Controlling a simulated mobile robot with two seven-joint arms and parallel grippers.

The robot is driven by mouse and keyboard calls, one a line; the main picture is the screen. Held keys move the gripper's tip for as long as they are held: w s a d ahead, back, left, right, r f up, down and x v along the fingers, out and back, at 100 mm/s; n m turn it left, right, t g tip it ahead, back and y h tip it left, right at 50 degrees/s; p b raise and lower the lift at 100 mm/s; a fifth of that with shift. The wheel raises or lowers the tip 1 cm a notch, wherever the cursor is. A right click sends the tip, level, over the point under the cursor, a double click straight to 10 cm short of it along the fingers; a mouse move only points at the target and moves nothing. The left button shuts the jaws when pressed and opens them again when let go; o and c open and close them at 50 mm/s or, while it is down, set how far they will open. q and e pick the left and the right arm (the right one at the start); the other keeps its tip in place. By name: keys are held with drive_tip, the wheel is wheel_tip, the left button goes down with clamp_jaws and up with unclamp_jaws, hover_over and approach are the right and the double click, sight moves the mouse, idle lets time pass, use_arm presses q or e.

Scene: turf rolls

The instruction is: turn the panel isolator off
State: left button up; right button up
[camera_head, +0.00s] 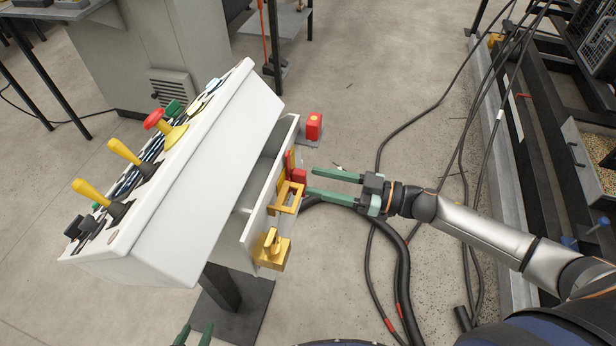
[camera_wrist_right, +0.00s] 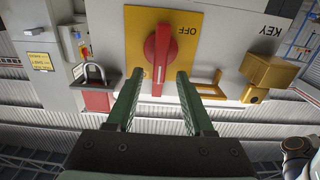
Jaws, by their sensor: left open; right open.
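The panel isolator has a red handle (camera_wrist_right: 157,60) on a yellow plate (camera_wrist_right: 190,45). In the upside-down right wrist view the handle stands vertical, with OFF printed beside it. In the head view the red handle (camera_head: 299,180) shows on the side of the white control box. My right gripper (camera_head: 312,182) is open at the handle; its fingers (camera_wrist_right: 160,75) lie on either side of the handle's near end in the wrist view. I cannot tell whether they touch it. My left gripper (camera_head: 195,335) is open at the bottom edge, only its tips showing, away from the isolator.
A gold bracket (camera_wrist_right: 208,88) and a gold KEY block (camera_wrist_right: 268,78) sit beside the isolator. A padlock (camera_wrist_right: 95,75) hangs by a red block (camera_wrist_right: 97,100) on the other side. The white control box (camera_head: 195,190) carries yellow levers (camera_head: 90,192). Cables (camera_head: 400,250) lie on the floor.

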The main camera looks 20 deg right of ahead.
sight(306, 179)
drive_tip(key=shift+x, duration=1.55)
clamp_jaws()
